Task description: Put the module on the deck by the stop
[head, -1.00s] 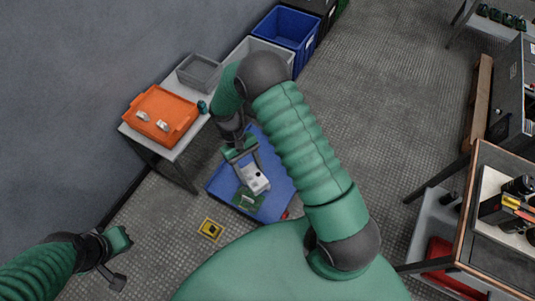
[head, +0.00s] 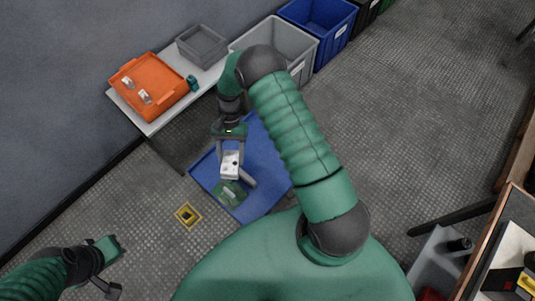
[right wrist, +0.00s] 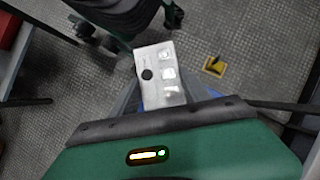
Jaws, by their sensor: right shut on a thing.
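The module (head: 231,164) is a white box with a dark round spot. My right gripper (head: 233,174) is shut on it, over the blue deck (head: 266,160). A green board (head: 229,193) with a small grey bar lies on the deck just below the module in the picture; I cannot tell the gap in height. In the right wrist view the module (right wrist: 160,75) shows a black knob and several pale squares. I cannot make out the stop for certain. My left gripper (head: 108,268) is low at the left, far from the deck; its jaw opening is unclear.
A yellow square marker (head: 188,215) lies on the floor left of the deck. A white table (head: 150,127) carries an orange tray (head: 165,76) and a grey bin (head: 201,45). Grey (head: 298,44) and blue (head: 335,24) crates stand behind. Open floor (head: 420,130) lies to the right.

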